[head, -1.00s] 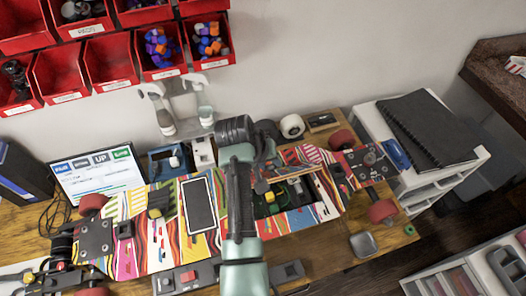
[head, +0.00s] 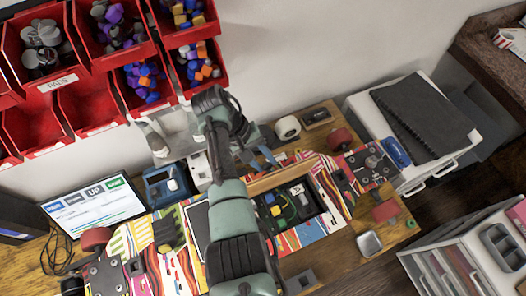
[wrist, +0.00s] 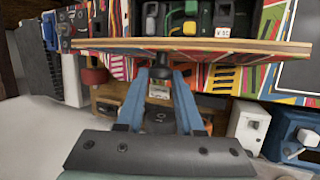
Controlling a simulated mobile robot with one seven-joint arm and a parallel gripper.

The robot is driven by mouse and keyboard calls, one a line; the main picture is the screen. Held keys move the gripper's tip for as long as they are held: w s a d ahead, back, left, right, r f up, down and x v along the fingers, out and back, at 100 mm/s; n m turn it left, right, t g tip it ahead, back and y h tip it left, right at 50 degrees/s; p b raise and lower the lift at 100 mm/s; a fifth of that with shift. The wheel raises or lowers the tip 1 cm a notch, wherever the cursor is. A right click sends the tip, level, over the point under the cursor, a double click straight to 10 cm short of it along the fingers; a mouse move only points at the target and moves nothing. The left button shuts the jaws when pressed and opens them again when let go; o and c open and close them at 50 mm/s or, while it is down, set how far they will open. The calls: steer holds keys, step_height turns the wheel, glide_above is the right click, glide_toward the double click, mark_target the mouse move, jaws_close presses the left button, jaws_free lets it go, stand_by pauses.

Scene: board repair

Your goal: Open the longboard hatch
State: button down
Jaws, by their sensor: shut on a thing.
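The longboard (head: 335,205) has a bright striped deck and lies across the workbench. Its compartment (head: 290,212) is uncovered, with black, green and yellow parts inside. The hatch (head: 279,178) is raised at the compartment's far side, its wooden edge facing the head camera. In the wrist view the hatch (wrist: 225,45) appears almost edge-on as a long thin board. My gripper (wrist: 160,82) has its blue fingers shut on a dark knob (wrist: 160,70) on the hatch's outer face. In the head view my arm hides part of the deck, and my gripper (head: 266,157) is behind the hatch.
Red bins (head: 95,95) hang on the wall at upper left. A monitor (head: 92,210), a blue device (head: 168,183) and spray bottles (head: 155,140) stand at the back left. A tape roll (head: 287,127) and a small metal tray (head: 369,243) sit on the bench.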

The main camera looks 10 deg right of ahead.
stand_by(0.3)
steer(key=c, duration=0.5)
jaws_free()
steer(key=shift+c, duration=0.2)
steer(key=p+v, duration=0.1)
steer(key=v, duration=1.1)
